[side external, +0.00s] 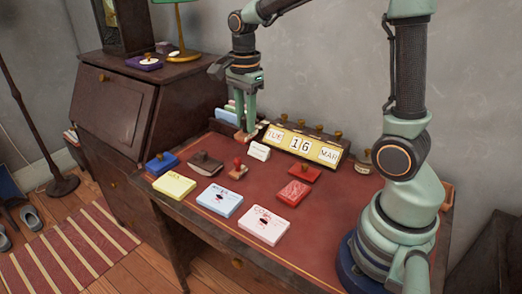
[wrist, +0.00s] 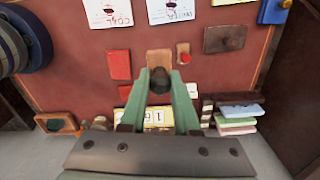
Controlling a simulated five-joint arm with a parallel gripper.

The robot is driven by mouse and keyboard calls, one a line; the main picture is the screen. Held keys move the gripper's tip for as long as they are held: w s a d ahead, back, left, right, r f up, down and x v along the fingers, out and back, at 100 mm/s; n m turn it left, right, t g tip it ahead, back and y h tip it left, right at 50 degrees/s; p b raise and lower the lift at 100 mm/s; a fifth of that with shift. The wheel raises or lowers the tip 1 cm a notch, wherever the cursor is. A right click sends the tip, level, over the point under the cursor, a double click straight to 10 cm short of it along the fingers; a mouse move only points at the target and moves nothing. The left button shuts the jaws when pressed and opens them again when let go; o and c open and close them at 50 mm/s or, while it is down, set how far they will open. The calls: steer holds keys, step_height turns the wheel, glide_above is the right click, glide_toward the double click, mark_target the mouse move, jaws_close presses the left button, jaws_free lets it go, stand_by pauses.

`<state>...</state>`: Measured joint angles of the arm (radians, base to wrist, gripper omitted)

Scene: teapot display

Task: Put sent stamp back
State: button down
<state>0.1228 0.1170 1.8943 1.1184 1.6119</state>
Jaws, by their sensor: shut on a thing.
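My gripper (side external: 245,122) is shut on a stamp (side external: 243,137) with a pale wooden base, held over the back of the desk, left of the calendar. In the wrist view, my gripper (wrist: 160,88) closes around the stamp's dark knob, and its tan wooden base (wrist: 159,58) shows beyond the fingertips. No lettering on this stamp can be read. A smaller stamp with a red knob (side external: 238,168) stands on the desk in front of it. Whether the held stamp clears the desk or touches it is hard to tell.
The yellow date calendar (side external: 300,143) and a small white card (side external: 259,151) stand close right of my gripper. A letter rack (side external: 228,113) is close behind. Blue (side external: 161,163), brown (side external: 205,163) and red (side external: 293,193) pads and paper blocks (side external: 220,200) fill the front. Bare red desktop lies between them.

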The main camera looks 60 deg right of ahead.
step_height(320, 180, up, 3)
steer(key=s+d, duration=0.2)
steer(key=d, duration=0.1)
steer(key=f, duration=2)
steer(key=shift+s+a, duration=0.1)
steer(key=shift+s, duration=0.1)
steer(key=shift+f, duration=0.1)
steer(key=c, duration=0.6)
jaws_free()
steer(key=shift+c, duration=0.2)
